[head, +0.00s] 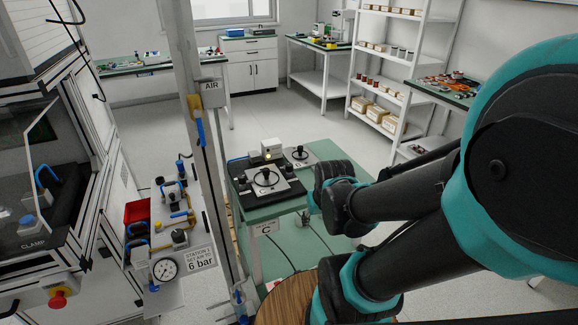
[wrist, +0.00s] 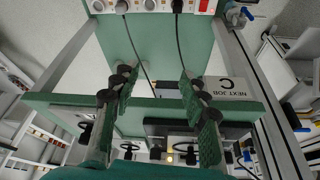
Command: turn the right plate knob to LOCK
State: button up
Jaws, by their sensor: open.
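Knob markings are too small to read. In the wrist view, my gripper (wrist: 156,76) is open, with two green-padded fingers apart and nothing between them. My fingers cannot be made out in the head view.
A small box with a yellow light (head: 271,148) stands by the plates. A post with an AIR box (head: 213,94) rises left of the table. A pneumatic panel with a gauge (head: 165,270) stands further left. Open floor lies behind the table.

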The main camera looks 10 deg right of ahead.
jog(key=w+a+r+m+g, duration=0.1)
jog(key=w+a+r+g, duration=0.1)
jog(key=w+r, duration=1.05)
notch_tip(320, 180, up, 9)
jog(key=m+g, duration=0.2)
send_over(289, 164)
notch_tip(289, 164, down, 17)
jog(key=shift+s+f, duration=0.1)
jog(key=shift+f, duration=0.1)
grip_shut()
